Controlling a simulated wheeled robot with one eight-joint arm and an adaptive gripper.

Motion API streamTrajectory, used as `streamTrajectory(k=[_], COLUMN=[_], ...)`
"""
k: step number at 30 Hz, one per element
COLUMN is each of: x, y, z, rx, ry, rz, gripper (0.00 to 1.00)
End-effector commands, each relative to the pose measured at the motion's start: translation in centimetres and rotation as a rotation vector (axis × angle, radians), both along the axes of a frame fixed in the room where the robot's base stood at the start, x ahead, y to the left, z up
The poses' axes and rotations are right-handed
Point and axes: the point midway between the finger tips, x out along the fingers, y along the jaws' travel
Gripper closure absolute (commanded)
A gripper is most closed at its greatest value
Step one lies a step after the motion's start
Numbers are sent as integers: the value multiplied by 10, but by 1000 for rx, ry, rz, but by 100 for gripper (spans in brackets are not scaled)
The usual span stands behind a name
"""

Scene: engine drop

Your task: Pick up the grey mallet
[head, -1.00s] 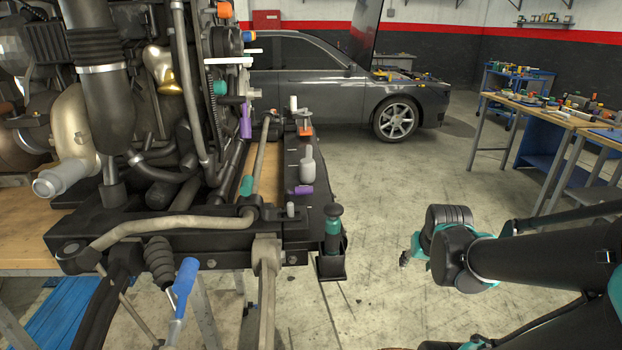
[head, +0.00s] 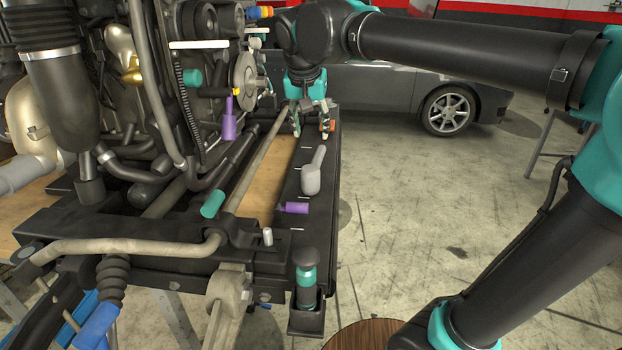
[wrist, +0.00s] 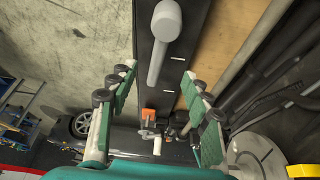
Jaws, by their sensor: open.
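The grey mallet (head: 311,180) lies on the black rail (head: 324,222) along the engine stand's right side, its handle pointing away from the head camera. In the wrist view, the mallet's rounded head (wrist: 167,20) is at the top and its handle runs down the picture. My gripper (head: 310,128) is over the far part of the rail, beyond the handle's end, pointing down. In the wrist view, the open, empty fingers (wrist: 156,78) show on either side of the handle, with the mallet's head beyond the fingertips. I cannot tell the exact height gap.
An orange-topped part (wrist: 148,114) is on the rail close to my gripper. A purple piece (head: 294,208) lies nearer the head camera. A teal-and-black tool (head: 306,278) stands in a holder at the rail's near end. The engine is at left; open floor is at right.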

Motion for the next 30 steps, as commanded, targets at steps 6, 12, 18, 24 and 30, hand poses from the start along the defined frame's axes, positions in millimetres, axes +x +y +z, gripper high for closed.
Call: streamTrajectory(k=[6, 12, 18, 24, 30], x=[16, 31, 41, 46, 56], y=[-3, -5, -6, -5, -5], z=[-39, -75, -100, -111, -137], rx=[0, 0, 1, 1, 1], ry=[0, 0, 0, 0, 0], rz=[-2, -1, 0, 1, 0], gripper=[51, 51, 51, 51, 51])
